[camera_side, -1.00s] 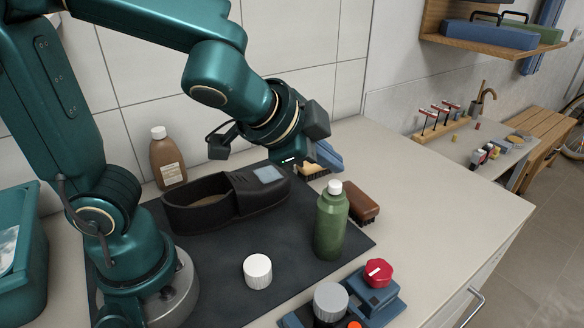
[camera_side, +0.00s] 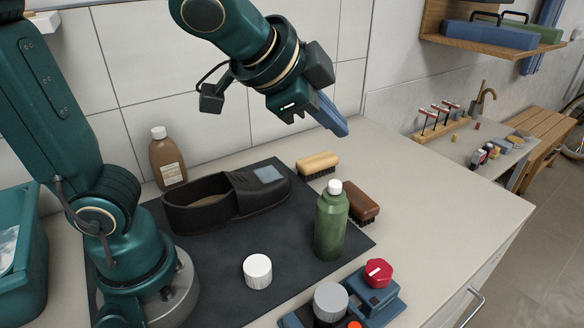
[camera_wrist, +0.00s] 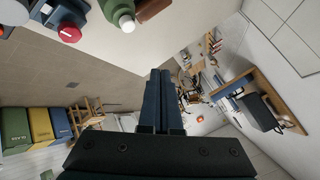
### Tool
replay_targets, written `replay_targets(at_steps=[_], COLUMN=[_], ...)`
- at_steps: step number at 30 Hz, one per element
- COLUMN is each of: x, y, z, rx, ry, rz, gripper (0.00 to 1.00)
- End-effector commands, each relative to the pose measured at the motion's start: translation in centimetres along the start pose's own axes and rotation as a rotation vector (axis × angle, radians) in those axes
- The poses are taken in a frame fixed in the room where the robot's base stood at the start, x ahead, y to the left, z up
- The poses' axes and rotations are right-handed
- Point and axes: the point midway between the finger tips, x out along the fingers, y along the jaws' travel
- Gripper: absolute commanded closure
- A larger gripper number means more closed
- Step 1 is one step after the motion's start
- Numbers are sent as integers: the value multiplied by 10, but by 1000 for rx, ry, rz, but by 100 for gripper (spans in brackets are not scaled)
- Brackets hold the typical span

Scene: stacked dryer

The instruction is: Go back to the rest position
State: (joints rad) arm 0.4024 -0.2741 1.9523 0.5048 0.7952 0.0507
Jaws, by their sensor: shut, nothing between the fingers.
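My gripper (camera_side: 337,122) is raised above the back of the counter in the side view. Its blue fingers are shut together and hold nothing. They point down and to the right, apart from everything below. In the wrist view the shut fingers of my gripper (camera_wrist: 160,95) stand in the middle, with the room behind them. A light wooden brush (camera_side: 318,163) lies bristles down on the counter below my gripper. A dark brown brush (camera_side: 361,202) lies nearer, behind the green bottle (camera_side: 331,222).
A black shoe-like item (camera_side: 225,202) sits on the dark mat (camera_side: 215,275). A white cap (camera_side: 257,271), a brown bottle (camera_side: 167,160) and a blue device with a red knob (camera_side: 377,272) stand around it. The tiled wall (camera_side: 165,60) is close behind my arm. The counter's right side is clear.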

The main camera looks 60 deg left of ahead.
Motion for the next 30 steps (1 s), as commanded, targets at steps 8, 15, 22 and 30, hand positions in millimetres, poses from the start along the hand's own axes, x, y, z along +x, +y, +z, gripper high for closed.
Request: replay_targets(at_steps=[8,15,22,30], x=[0,-11,-28,-31], y=[0,-23,11,62], z=[0,28,105,133], rx=[1,-130,-499,-696], ry=[0,-28,-166,-267], rz=[0,-50,33,175], gripper=[100,100,100,100])
